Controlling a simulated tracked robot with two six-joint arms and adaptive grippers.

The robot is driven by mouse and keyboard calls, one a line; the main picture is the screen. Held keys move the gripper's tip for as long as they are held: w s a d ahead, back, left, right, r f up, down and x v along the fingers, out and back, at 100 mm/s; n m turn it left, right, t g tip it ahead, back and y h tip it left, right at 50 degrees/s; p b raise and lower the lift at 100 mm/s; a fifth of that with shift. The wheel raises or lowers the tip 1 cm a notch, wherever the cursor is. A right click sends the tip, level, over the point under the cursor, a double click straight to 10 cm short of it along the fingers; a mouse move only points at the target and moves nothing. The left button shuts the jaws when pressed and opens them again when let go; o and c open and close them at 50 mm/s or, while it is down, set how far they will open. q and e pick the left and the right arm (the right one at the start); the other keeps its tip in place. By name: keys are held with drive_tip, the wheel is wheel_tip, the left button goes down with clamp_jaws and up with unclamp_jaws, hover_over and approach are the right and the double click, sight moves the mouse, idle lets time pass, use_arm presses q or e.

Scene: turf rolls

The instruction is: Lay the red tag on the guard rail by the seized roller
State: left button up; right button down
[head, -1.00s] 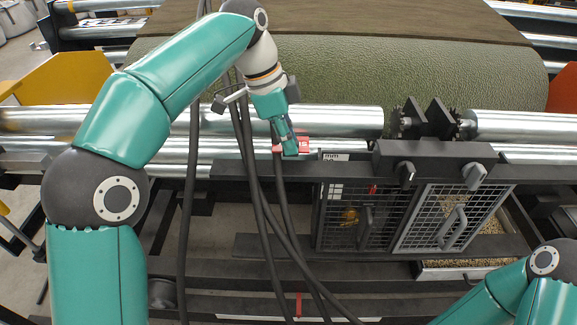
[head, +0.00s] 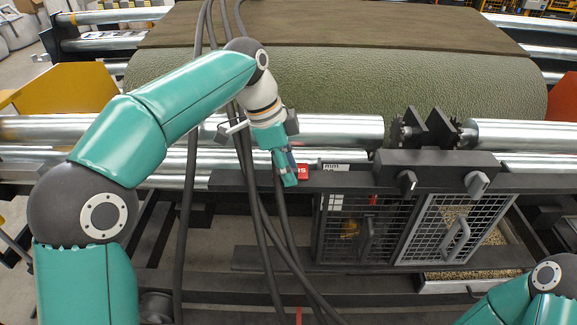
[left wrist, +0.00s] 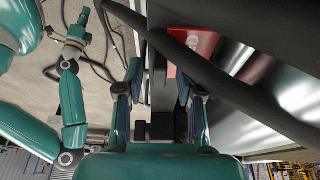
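The red tag (head: 302,171) with white lettering lies on the dark guard rail (head: 345,181), in front of the chrome rollers (head: 330,131). In the left wrist view the tag (left wrist: 200,44) shows beyond the right-hand finger, partly hidden by a black hose. My left gripper (head: 290,183) is at the tag's left side. In the wrist view its fingers (left wrist: 158,95) stand apart with nothing between them. My right gripper (left wrist: 84,17) shows small in the wrist view, its fingers too small to read. Which roller is seized cannot be told.
Black hoses (head: 248,165) hang across the rail close to my left gripper. A white label (head: 335,167) sits right of the tag. Mesh guard doors (head: 405,230), a dark box with two knobs (head: 440,168) and a green turf roll (head: 400,80) are nearby.

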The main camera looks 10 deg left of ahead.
use_arm(q)
drive_tip(key=p+v, duration=0.4)
drive_tip(key=v, duration=0.8)
idle(0.4)
